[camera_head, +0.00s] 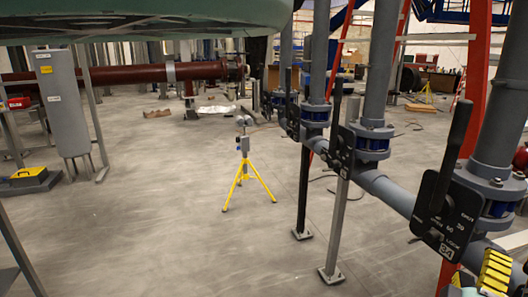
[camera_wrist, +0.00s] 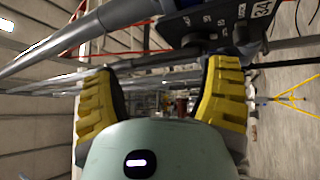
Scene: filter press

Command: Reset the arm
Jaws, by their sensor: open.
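My gripper (camera_wrist: 160,100) is open, its two yellow ribbed fingers spread apart in the wrist view with nothing between them. In the head view a yellow finger of my gripper shows at the lower right corner (camera_head: 495,272), in front of the grey pipe. The nearest valve plate, labelled 34 (camera_head: 442,215), with its black upright lever (camera_head: 458,140), is just above and left of that finger. In the wrist view the same plate (camera_wrist: 225,20) is at the top, beyond the fingers. I cannot tell whether the gripper touches the valve or pipe.
A row of grey pipes with blue valves (camera_head: 372,143) runs along the right, on metal posts (camera_head: 335,225). A yellow tripod (camera_head: 243,180) stands mid-floor. A grey cabinet (camera_head: 62,105) and a yellow-topped box (camera_head: 30,178) are at left. The front-left floor is clear.

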